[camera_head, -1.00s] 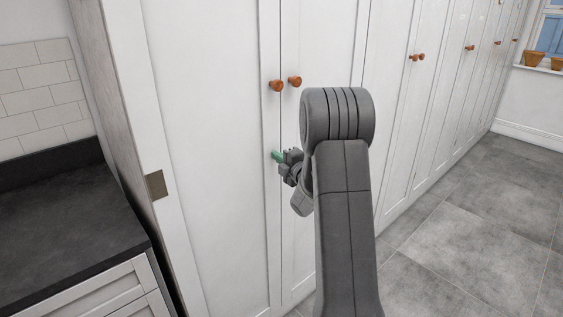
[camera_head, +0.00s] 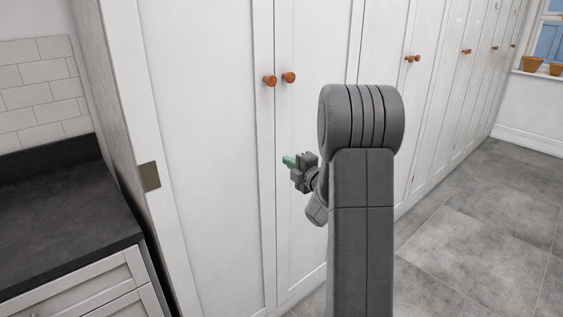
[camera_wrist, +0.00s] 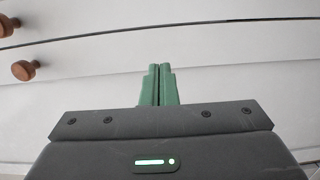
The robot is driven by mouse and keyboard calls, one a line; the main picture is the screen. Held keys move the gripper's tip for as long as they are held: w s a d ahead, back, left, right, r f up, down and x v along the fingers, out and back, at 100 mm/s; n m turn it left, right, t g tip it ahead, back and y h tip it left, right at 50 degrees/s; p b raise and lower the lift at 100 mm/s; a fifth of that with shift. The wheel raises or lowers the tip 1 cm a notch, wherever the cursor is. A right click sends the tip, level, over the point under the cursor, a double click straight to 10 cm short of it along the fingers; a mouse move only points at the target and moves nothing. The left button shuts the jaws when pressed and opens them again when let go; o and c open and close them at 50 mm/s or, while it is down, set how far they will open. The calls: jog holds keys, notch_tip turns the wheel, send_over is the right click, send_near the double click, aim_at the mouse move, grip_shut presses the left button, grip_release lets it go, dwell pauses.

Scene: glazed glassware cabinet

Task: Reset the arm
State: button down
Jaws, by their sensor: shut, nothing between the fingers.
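My gripper (camera_head: 288,160) has green fingers and sits in front of the white cabinet doors, below and slightly right of two round wooden knobs. In the wrist view my gripper (camera_wrist: 159,85) shows its green fingers pressed together with nothing between them. The arm's grey links stand to the right of the gripper in the head view and hide part of the doors.
The near cabinet doors (camera_head: 205,130) are closed, with a left knob (camera_head: 270,81) and a right knob (camera_head: 289,77). A dark worktop (camera_head: 60,215) stands at the left. More closed doors run back to the right. The grey tiled floor (camera_head: 470,235) at the right is clear.

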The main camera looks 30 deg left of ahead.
jog(key=v, duration=0.5)
jog(key=shift+w+d+b, duration=0.1)
jog(key=shift+d+b, duration=0.25)
jog(key=shift+d, duration=0.05)
